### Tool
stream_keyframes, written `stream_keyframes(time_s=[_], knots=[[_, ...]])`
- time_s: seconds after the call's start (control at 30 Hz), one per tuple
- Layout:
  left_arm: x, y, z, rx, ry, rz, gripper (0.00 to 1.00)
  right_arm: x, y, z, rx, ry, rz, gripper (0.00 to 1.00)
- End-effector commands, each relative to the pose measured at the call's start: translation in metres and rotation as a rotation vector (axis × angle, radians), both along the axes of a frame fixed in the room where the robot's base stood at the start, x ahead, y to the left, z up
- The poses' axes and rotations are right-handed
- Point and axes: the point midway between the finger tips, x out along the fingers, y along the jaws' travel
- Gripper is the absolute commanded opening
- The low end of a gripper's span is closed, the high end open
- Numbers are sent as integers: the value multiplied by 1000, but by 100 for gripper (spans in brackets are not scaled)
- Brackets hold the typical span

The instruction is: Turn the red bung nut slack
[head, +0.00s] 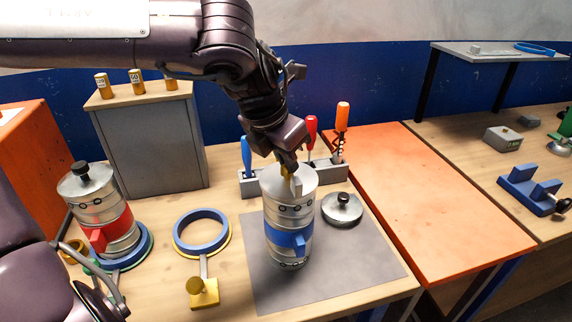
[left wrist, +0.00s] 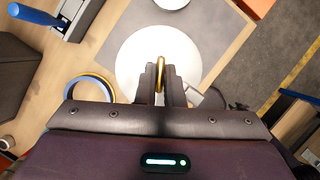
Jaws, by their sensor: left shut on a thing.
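A silver canister (head: 88,190) with a red band (head: 105,230) and a red lug stands at the left with a black-knobbed lid on it. I cannot tell whether this band is the red bung nut. A second silver canister (head: 276,220) with a blue band (head: 288,242) stands upright on the grey mat. My left gripper (head: 289,168) points down over its top. The gripper is shut on a thin gold piece (left wrist: 161,74), seen edge-on in the left wrist view against the pale round top (left wrist: 135,60). I cannot tell whether the piece touches the canister. My right gripper does not show.
A black-knobbed lid (head: 342,208) lies right of the blue-banded canister. A tool rack (head: 253,186) with screwdrivers stands behind. A blue ring (head: 201,232) and a yellow block (head: 203,292) lie to the left. The orange panel (head: 410,195) at right is bare.

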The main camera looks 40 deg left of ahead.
Motion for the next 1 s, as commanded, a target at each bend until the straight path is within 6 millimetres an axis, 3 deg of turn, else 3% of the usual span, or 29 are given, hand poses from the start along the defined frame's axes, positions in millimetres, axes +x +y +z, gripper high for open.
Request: stream_keyframes(time_s=[0.5, 1.0], knots=[[0, -3, -1, 1, -1, 389, 0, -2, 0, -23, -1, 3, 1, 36], [1, -3, 0, -2, 0, 497, 0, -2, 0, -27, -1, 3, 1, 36]])
